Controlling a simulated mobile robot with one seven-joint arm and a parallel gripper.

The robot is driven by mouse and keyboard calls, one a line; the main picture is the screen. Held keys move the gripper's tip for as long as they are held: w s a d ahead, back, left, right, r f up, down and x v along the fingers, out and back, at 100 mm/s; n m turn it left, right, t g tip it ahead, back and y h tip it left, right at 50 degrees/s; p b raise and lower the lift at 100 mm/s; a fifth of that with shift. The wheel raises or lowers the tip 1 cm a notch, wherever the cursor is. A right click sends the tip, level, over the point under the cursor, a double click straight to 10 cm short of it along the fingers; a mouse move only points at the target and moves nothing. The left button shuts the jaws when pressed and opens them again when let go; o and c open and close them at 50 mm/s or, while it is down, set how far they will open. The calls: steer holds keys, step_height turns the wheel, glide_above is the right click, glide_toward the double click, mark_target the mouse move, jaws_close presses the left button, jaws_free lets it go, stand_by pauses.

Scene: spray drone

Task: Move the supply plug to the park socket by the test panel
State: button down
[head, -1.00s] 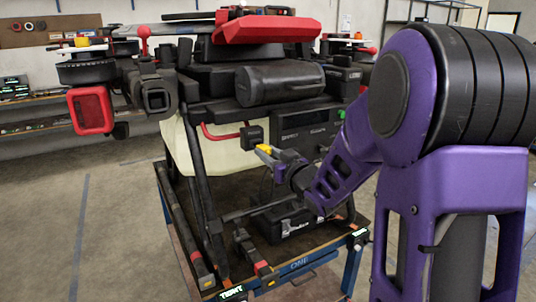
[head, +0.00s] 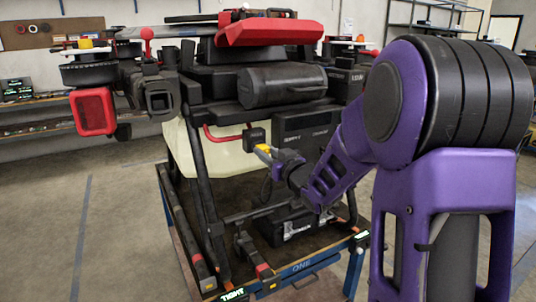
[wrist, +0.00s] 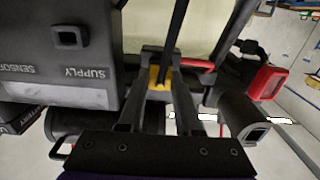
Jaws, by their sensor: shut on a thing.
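My gripper (wrist: 158,80) is shut on the yellow supply plug (wrist: 155,76), which sits between the fingertips. In the head view, my gripper (head: 274,157) and the yellow plug (head: 263,150) are in front of the pale tank, just below a small black block (head: 257,135). A dark panel with SUPPLY and SENSOR lettering (head: 305,140) is to their right. In the wrist view, this panel (wrist: 60,70) is at the left, apart from the plug, with an empty-looking square socket (wrist: 68,36) above SUPPLY. I cannot tell which part is the park socket.
The drone's dark legs (head: 200,180) and red pipe (head: 222,136) are close to my gripper. A black case (head: 288,227) lies on the blue-framed stand (head: 300,268) below. A red-fronted device (wrist: 268,83) is at the right in the wrist view. Floor is free at left.

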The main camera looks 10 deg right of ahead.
steer(key=shift+w, duration=0.25)
steer(key=c, duration=0.5)
jaws_free()
steer(key=shift+a, duration=0.1)
steer(key=shift+s, duration=0.1)
steer(key=v, duration=1.7)
steer(key=shift+s, duration=0.1)
steer(key=shift+r, duration=0.15)
